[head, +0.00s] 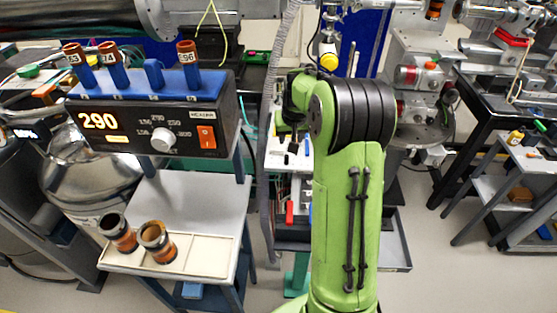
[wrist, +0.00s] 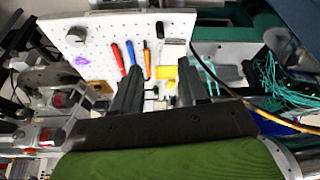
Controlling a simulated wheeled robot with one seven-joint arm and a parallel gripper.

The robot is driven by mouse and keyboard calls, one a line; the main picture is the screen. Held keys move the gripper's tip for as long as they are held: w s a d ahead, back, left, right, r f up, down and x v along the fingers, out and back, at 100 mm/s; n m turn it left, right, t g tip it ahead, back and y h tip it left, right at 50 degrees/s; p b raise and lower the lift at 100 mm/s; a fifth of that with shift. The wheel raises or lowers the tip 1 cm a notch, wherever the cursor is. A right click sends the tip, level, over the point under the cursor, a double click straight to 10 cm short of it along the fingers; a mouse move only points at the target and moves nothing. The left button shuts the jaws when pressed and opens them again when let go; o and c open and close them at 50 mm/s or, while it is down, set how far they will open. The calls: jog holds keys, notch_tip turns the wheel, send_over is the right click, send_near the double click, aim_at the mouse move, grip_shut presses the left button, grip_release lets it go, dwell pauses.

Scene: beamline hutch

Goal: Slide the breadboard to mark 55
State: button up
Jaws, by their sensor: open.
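The breadboard (wrist: 98,58) is a white board with rows of holes, seen in the wrist view beyond my fingers. On it are a red, a blue and an orange-handled tool (wrist: 147,60), a purple piece (wrist: 81,60) and a dark cylinder (wrist: 159,30). A yellow block (wrist: 166,72) shows between my fingertips. My gripper (wrist: 161,68) is open, its two dark fingers apart, with nothing clearly held between them. In the head view my arm hides the gripper and most of the white surface (head: 277,157) behind it. No mark 55 is legible.
Two brown-and-black cups (head: 157,240) stand in a cream tray (head: 205,262). Green cables (wrist: 275,85) lie right in the wrist view. A dark-legged cart (head: 485,140) stands right.

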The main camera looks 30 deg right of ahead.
aim_at(287, 156)
jog(key=b+x, duration=0.2)
jog(key=x, duration=1.2)
jog(key=shift+w+f, duration=0.1)
jog(key=shift+f, duration=0.25)
grip_shut()
